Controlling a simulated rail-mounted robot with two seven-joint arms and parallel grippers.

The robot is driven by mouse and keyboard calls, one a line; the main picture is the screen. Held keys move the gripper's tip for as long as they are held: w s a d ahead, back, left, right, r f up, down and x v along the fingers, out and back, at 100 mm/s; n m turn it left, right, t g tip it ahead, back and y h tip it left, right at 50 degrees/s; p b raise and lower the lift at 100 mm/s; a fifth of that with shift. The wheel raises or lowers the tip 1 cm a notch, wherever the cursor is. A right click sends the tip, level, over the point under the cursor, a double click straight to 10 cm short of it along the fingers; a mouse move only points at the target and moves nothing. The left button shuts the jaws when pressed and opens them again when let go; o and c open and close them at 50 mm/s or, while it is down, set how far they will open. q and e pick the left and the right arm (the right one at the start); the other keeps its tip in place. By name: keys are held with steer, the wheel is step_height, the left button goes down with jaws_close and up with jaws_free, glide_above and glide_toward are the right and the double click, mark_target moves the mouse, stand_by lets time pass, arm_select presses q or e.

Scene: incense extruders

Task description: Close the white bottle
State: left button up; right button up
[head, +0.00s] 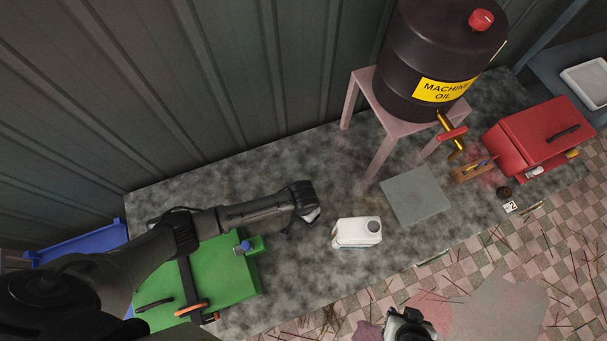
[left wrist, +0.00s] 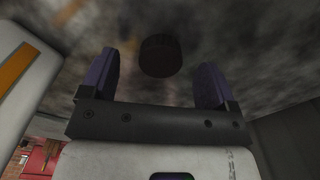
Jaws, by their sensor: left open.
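The white bottle (head: 350,233) stands on the grey stone worktop, with a dark round opening on its top. Its side with an orange stripe shows at the left of the left wrist view (left wrist: 35,75). A dark round cap (left wrist: 160,55) lies on the worktop in the left wrist view. My left gripper (left wrist: 157,62) is open, its fingers on either side of the cap in that picture; whether they touch it is unclear. In the head view the left gripper (head: 312,215) is left of the bottle. My right gripper (head: 408,325) is at the bottom edge; its jaws are unclear.
A grey square plate (head: 414,195) lies right of the bottle. A black machine oil drum (head: 425,55) stands on a pink stand (head: 384,158) behind. A red box (head: 535,135) is far right. A green case (head: 215,275) sits under my left arm. Thin sticks litter the tiled floor.

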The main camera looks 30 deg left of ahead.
arm_select(q)
steer(key=shift+f, duration=0.85)
steer(key=shift+c, duration=0.2)
steer(key=c, duration=1)
steer(key=shift+o, duration=0.2)
steer(key=shift+r, duration=0.1)
step_height(320, 180, up, 10)
steer(key=shift+p, duration=0.3)
